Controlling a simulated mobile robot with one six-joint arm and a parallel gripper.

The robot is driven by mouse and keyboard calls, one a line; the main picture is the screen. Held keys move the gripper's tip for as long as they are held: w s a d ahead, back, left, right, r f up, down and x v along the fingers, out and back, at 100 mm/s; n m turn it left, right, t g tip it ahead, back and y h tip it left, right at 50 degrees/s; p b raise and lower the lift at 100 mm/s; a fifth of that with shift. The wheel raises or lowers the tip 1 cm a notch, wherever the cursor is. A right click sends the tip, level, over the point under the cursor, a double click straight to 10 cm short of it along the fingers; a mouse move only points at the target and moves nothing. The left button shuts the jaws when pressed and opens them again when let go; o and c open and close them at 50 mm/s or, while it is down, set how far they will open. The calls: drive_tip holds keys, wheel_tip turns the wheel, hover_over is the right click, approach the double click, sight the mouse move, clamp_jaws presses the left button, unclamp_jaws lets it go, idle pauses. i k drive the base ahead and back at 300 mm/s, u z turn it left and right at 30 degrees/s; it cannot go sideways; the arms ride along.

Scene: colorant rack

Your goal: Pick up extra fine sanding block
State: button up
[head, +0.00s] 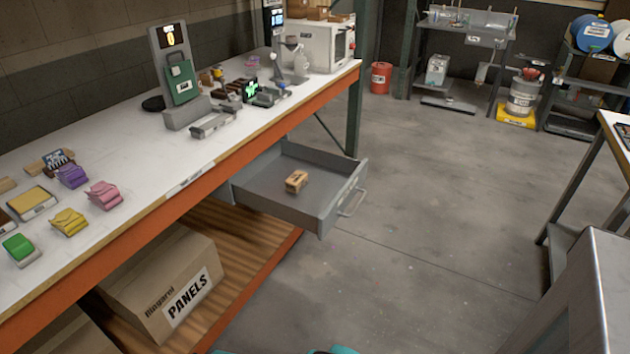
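I cannot read which item is the extra fine sanding block. A small tan-brown block (297,181) with dark markings lies in the open grey drawer (265,203) under the workbench. On the bench at the left are small labelled blocks or holders: a green one (20,248), a yellow one (69,221), a pink one (104,194) and a purple one (72,175). Their labels are too small to read. My gripper is not in view; only teal bits show at the bottom edge.
The white workbench top (115,138) has an orange front edge. A cardboard box marked PANELS (160,284) stands on the shelf below. The drawer juts out over the floor. The concrete floor (400,220) is clear. A grey cabinet (580,300) stands at the lower right.

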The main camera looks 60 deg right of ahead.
sight(297, 182)
drive_tip(key=u, duration=0.65)
drive_tip(key=k, duration=0.15)
drive_tip(key=z, duration=2.45)
drive_tip(key=k, duration=0.9)
drive_tip(key=u, duration=0.2)
drive_tip(key=i, duration=0.7)
